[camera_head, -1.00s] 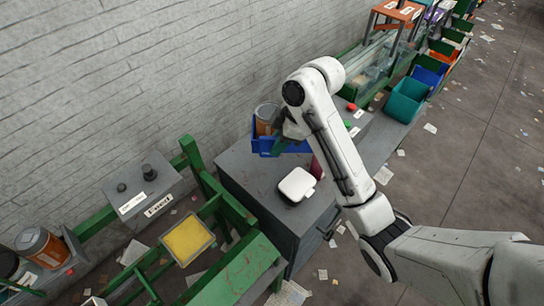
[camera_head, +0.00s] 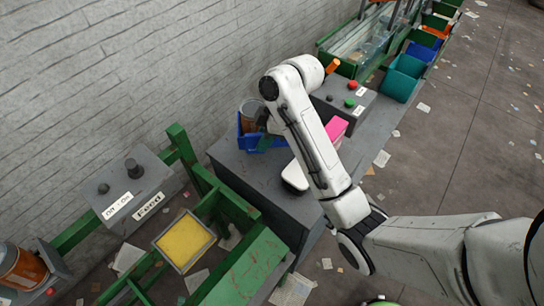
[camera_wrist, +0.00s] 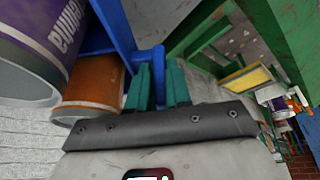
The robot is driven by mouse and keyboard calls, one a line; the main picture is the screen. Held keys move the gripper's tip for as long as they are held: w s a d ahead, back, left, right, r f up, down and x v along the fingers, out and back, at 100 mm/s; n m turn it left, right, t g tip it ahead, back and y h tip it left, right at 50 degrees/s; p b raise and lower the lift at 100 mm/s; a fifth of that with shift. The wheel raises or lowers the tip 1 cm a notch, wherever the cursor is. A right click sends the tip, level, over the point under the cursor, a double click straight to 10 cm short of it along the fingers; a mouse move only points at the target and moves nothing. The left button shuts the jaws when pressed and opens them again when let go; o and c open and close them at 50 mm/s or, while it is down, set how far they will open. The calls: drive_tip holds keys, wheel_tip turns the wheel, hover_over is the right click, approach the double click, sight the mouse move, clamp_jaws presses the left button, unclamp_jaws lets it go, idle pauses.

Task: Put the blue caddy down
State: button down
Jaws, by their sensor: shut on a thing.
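The blue caddy (camera_head: 249,143) is at the back edge of the grey bench in the head view, with a brown-orange can standing in it. Its blue handle (camera_wrist: 150,58) shows in the wrist view between the green fingers of my gripper (camera_wrist: 157,88). My gripper is shut on it. A purple-labelled can (camera_wrist: 35,45) and an orange can (camera_wrist: 95,88) are beside the handle in the caddy. My arm hides part of the caddy in the head view. I cannot tell whether its base touches the bench.
A pink item (camera_head: 337,128) stands behind my arm. A control box (camera_head: 345,100) with red and green buttons is to the right. A yellow tray (camera_head: 185,241) in a green frame is at lower left.

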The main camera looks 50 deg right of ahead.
wheel_tip(320, 180, down, 7)
drive_tip(key=shift+f+p, duration=0.2)
drive_tip(key=shift+p, duration=0.2)
drive_tip(key=c, duration=1.1)
unclamp_jaws()
drive_tip(key=shift+o, duration=0.2)
drive_tip(key=p+v, duration=0.4)
drive_tip(key=v, duration=0.8)
